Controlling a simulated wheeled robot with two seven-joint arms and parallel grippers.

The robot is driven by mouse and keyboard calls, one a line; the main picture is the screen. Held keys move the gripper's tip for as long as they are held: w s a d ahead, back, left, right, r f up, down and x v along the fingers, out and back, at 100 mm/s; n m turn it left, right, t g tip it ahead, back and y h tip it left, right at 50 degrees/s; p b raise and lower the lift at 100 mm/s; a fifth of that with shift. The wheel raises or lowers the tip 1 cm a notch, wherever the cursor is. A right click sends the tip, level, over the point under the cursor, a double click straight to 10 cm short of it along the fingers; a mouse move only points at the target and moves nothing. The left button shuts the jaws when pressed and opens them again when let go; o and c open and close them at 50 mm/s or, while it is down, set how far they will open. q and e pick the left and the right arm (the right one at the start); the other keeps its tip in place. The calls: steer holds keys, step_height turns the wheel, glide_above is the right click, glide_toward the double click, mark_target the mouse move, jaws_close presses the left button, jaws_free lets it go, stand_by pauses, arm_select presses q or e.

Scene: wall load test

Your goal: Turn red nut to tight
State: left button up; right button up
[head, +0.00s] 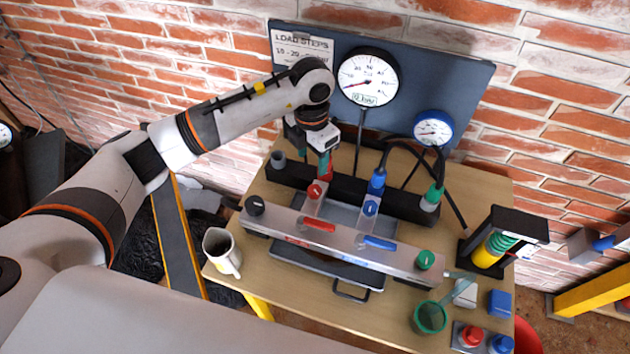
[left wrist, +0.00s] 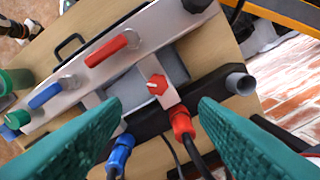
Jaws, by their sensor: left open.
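The red nut (left wrist: 182,122) is a red hose coupling at the end of a dark hose, seated at the black rail. In the head view only a little red (head: 326,174) shows below my left gripper (head: 325,163). My left gripper has teal fingers spread apart and holds nothing. In the left wrist view the red nut shows in the gap between the fingers, nearer the right-hand finger; I cannot tell whether they touch. A red hexagonal knob (left wrist: 157,84) with a white pointer sits just beyond it, also seen in the head view (head: 315,190).
A blue coupling (head: 377,183) and a green one (head: 432,198) stand on the same rail. Red (head: 319,224) and blue levers (head: 378,243) lie along the front bar. A gauge panel (head: 470,75) rises close behind. A mug (head: 222,252) stands at the table's left edge.

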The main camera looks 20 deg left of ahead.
mark_target(314, 189)
arm_select(q)
step_height(314, 189, down, 11)
steer(key=shift+s+d+f+p, duration=0.1)
steer(key=shift+s+d+p, duration=0.05)
steer(key=shift+p, duration=0.85)
steer(key=shift+c, duration=0.2)
steer(key=c, duration=0.9)
steer(key=shift+m+b, duration=0.5)
steer(key=shift+b, duration=0.2)
steer(key=shift+c, duration=0.2)
steer(key=m+b, duration=0.6)
steer(key=b, duration=0.2)
steer(key=shift+f+m+b, duration=0.15)
steer(key=shift+m+b, duration=0.15)
steer(key=shift+m, duration=0.1)
steer(key=shift+r+m+b, duration=0.25)
steer(key=shift+m+b, duration=0.85)
steer(key=shift+b, duration=0.05)
